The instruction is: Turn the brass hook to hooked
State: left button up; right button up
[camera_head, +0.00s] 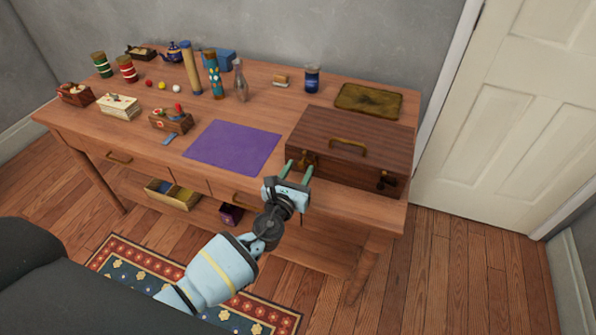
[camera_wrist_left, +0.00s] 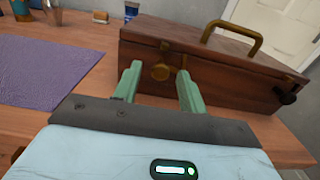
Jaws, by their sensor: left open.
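A closed dark wooden case (camera_head: 352,145) with a brass handle (camera_head: 348,147) on its lid stands at the table's right end. A brass hook fitting (camera_wrist_left: 160,72) is on the case's front left, and another dark fitting (camera_head: 386,180) is on its front right. My left gripper (camera_head: 299,169) is open in front of the left fitting. In the left wrist view the fitting shows between the two green fingers, with nothing gripped. I cannot tell whether the fingers touch it, or which way the hook is turned. My right gripper is not in view.
A purple mat (camera_head: 234,146) lies left of the case on the wooden table. A dark blue jar (camera_head: 312,78) and a dark flat tray (camera_head: 369,100) stand behind the case. Bottles, tins and small boxes fill the table's left and back.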

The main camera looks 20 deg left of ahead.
pick_arm(q)
jog(key=shift+c, duration=1.2)
grip_shut()
